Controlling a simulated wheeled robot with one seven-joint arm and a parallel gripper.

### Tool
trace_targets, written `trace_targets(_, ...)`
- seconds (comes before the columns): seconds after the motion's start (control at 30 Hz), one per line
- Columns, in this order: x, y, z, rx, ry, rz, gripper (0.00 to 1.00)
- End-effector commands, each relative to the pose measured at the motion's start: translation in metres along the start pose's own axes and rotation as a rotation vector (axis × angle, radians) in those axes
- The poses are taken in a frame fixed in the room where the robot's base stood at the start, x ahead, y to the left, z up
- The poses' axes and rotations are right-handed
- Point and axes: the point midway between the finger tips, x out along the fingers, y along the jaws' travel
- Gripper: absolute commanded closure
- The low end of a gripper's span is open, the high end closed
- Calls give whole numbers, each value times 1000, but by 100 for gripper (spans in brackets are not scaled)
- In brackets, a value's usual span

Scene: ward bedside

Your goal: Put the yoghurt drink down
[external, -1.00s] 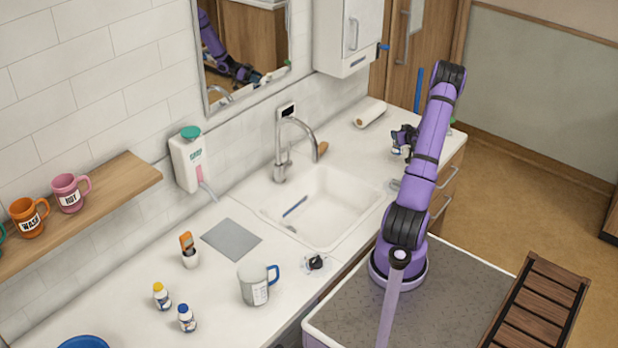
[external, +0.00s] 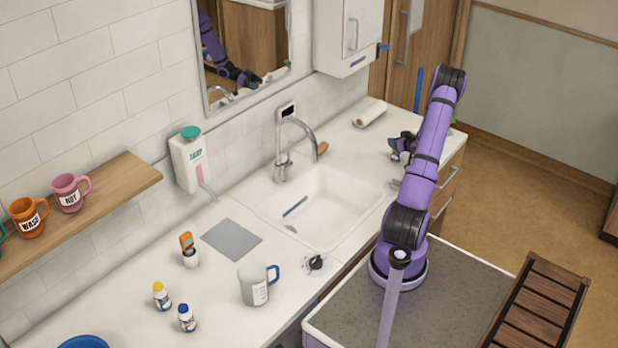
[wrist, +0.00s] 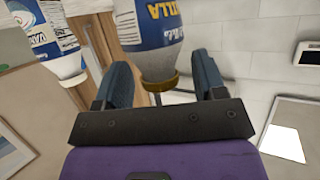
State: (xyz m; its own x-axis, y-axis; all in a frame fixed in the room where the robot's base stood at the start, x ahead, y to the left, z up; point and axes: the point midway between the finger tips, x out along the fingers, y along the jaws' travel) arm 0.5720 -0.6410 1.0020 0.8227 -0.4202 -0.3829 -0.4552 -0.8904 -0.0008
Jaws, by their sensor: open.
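My gripper (wrist: 165,85) is open, with one dark blue finger on each side of a bottle. This bottle (wrist: 160,50) has a white and blue label ending in "ILLA", upside down in the wrist view, and a brown-gold cap. Gaps show between it and both fingers. A second bottle (wrist: 50,45) with a blue label starting "VAN" is at the left of the wrist view. I cannot tell which is the yoghurt drink. In the external view my gripper (external: 403,147) is over the far right end of the counter, and the bottle there is too small to make out.
The sink (external: 345,207) lies left of my arm. A paper roll (external: 370,113) is behind my gripper. A mug (external: 253,283), a yellow-capped bottle (external: 161,297) and a blue-capped bottle (external: 186,318) stand on the near counter. A wall cabinet (external: 345,35) hangs at the back.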

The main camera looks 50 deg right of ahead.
Motion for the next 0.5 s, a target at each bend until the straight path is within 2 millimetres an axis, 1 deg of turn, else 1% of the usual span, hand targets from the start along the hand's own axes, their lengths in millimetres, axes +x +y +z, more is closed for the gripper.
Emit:
trace_targets(0.17, -19, 1, 0, 0, 0, 2, 36)
trace_targets(0.5, -86, 0, 0, -1, 0, 2, 36)
